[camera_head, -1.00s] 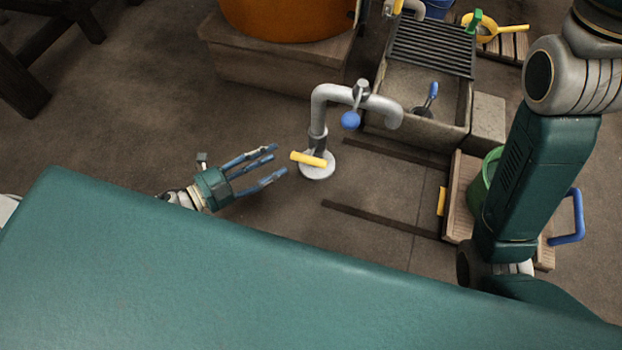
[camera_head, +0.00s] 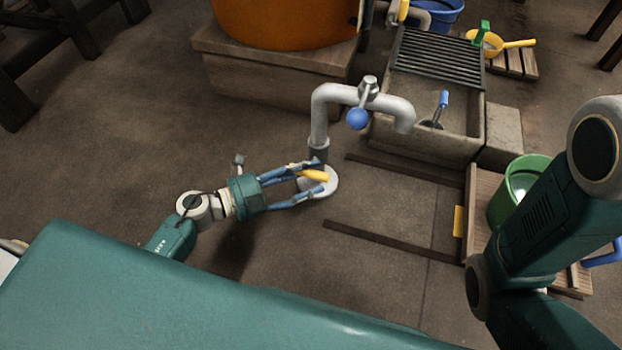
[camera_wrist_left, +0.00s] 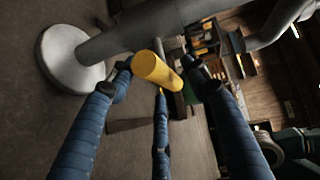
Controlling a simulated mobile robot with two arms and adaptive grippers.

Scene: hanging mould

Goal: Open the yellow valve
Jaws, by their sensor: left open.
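The yellow valve handle (camera_head: 314,175) sits low on the grey standpipe (camera_head: 320,118), just above its round base (camera_head: 331,187). In the left wrist view the yellow handle (camera_wrist_left: 155,70) points toward the camera, with the pipe (camera_wrist_left: 140,28) behind it. My left gripper (camera_head: 319,176) is open, with its blue fingers reaching around the handle. In the wrist view the fingertips (camera_wrist_left: 158,72) lie on either side of the handle, and a third finger is below it. Whether they touch it I cannot tell. My right arm shows at the right, but its gripper is out of view.
A blue-knobbed lever (camera_head: 357,118) hangs from the pipe's top bend. A stone trough (camera_head: 462,122) with a grate (camera_head: 437,58) stands behind. A green bucket (camera_head: 512,190) is at the right. An orange vessel (camera_head: 285,18) stands on a block. Floor left of the pipe is clear.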

